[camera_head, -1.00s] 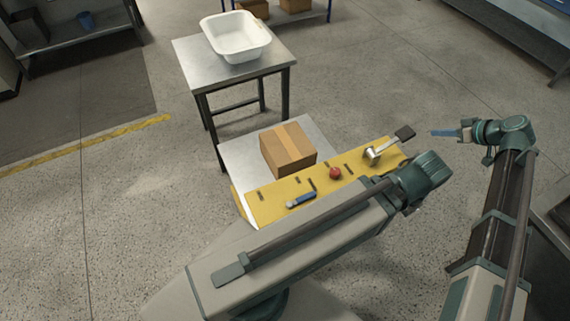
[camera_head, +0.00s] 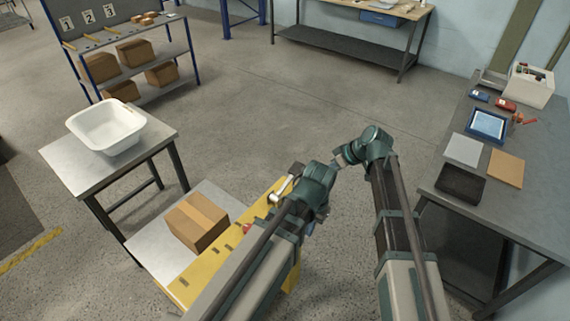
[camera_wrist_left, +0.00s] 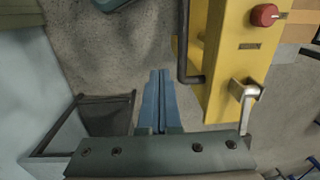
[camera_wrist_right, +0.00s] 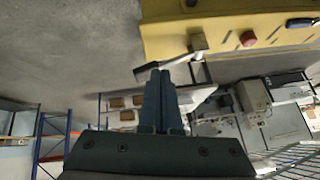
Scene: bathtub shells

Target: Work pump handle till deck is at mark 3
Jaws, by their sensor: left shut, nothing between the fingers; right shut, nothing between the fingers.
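The yellow pump unit (camera_head: 180,287) stands beside a grey deck (camera_head: 157,262) carrying a cardboard box (camera_head: 197,222). Its pump handle (camera_head: 281,190) has a silver arm and a black grip, partly hidden by my left wrist. The silver arm also shows in the left wrist view (camera_wrist_left: 245,93). My left gripper (camera_wrist_left: 160,75) is shut and empty, off the end of the yellow body and apart from the silver arm. My right gripper (camera_wrist_right: 160,74) is shut and empty. In its wrist view the black grip (camera_wrist_right: 147,73) appears right by the fingertips; contact is unclear. I cannot read any deck marks.
A red knob (camera_wrist_left: 264,15) sits on the yellow body. A metal table (camera_head: 72,168) with a white basin (camera_head: 107,127) stands at left. A shelf (camera_head: 155,58) with boxes is behind it. A workbench (camera_head: 450,205) with trays is at right. The floor between is clear.

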